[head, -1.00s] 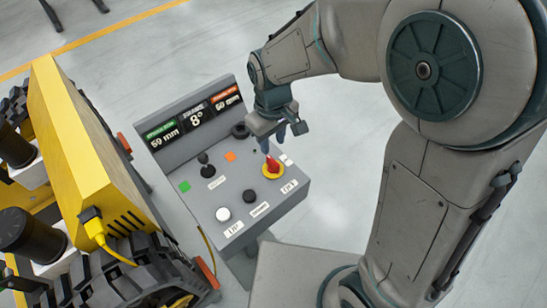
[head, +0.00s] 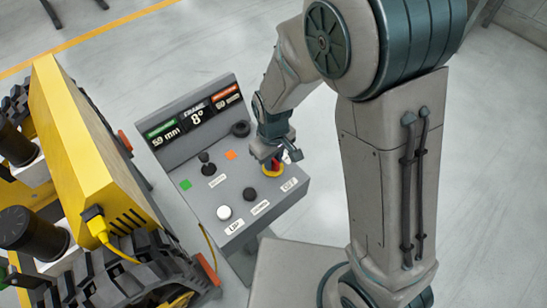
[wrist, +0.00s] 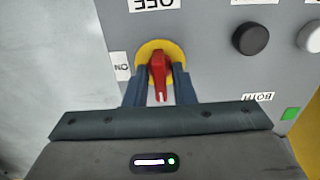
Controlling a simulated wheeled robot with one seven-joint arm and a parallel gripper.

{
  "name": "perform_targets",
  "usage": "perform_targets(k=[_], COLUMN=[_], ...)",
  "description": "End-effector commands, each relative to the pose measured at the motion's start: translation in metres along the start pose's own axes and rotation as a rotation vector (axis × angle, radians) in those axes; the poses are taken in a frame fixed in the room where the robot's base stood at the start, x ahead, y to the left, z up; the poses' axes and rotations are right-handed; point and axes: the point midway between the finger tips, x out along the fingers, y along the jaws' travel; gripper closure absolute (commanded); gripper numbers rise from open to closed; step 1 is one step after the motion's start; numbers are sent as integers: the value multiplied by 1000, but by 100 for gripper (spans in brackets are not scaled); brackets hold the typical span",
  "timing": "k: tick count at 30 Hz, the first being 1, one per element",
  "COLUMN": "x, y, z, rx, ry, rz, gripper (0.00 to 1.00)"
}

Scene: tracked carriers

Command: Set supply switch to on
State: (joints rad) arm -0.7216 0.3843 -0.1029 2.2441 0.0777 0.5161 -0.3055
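The supply switch is a red handle (wrist: 159,75) on a yellow disc (wrist: 172,49), on the grey sloped panel. In the wrist view the handle lies roughly upright in the picture, with a pale mark at its lower end. An OFF label (wrist: 154,4) is above the disc and an ON label (wrist: 122,67) is to its left. My gripper (wrist: 160,76) has its two fingers apart, one on each side of the handle, with a narrow gap seeming to show. In the head view my gripper (head: 277,157) is over the switch (head: 272,170) and partly hides it.
The console (head: 200,160) also carries a black button (head: 249,193), a white button (head: 224,213), a small joystick (head: 208,168) and a display (head: 196,117). A yellow tracked carrier (head: 95,150) stands close on the left. Floor behind the console is open.

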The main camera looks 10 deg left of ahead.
Motion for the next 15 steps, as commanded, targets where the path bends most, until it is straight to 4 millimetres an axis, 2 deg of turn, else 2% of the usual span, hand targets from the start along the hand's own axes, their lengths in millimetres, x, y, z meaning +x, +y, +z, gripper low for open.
perform_targets(k=[1,2,15], x=[0,0,0], y=[0,0,0], z=[0,0,0], rx=[0,0,49], ry=[0,0,1], rz=[0,0,0], gripper=[92,100,100])
